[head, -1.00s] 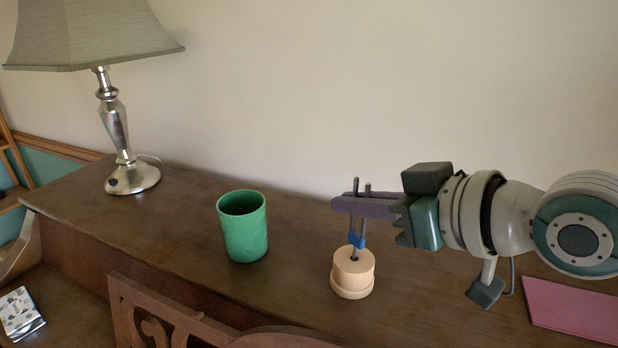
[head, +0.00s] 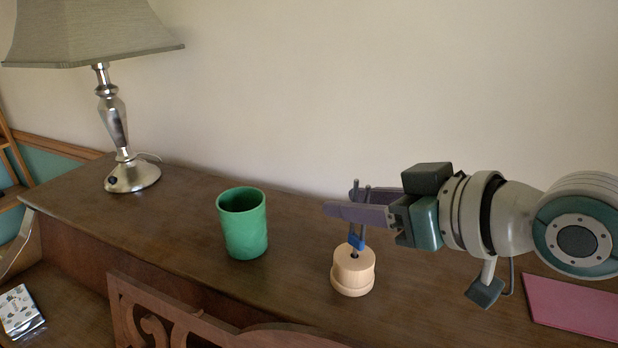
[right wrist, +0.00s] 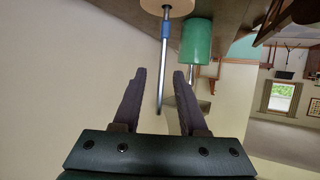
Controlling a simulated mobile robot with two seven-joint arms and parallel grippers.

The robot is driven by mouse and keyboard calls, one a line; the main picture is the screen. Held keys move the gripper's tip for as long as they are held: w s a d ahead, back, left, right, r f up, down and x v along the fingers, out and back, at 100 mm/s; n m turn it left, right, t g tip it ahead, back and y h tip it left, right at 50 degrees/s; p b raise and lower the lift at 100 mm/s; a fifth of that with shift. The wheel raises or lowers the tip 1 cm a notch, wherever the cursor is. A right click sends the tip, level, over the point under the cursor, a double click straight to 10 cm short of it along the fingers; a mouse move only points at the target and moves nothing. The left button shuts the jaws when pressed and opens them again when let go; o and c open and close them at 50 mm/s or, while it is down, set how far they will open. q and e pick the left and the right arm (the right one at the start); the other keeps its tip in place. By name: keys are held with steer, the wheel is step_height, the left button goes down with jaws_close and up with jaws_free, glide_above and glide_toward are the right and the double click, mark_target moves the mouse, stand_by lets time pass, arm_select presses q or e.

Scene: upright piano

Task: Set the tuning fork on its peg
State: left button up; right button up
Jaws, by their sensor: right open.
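The tuning fork (head: 357,241) has two grey prongs and a blue band, and stands nearly upright, leaning slightly, with its lower end at the dark hole in the top of the round wooden peg base (head: 352,273). How deep the stem sits cannot be told. My right gripper (head: 339,202) is open, with its fingers on either side of the prongs. In the right wrist view the fork (right wrist: 164,60) rises between the parted fingers (right wrist: 160,74), and the wooden base (right wrist: 167,8) shows at the top edge. My left gripper is out of view.
A green cup (head: 242,225) stands left of the base on the brown piano top (head: 180,205). A silver lamp (head: 118,130) is at the far left, and a pink flat item (head: 572,305) lies at the right. A carved wooden piece (head: 190,325) rises in front.

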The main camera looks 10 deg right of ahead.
steer(key=v, duration=1)
steer(key=shift+p, duration=0.3)
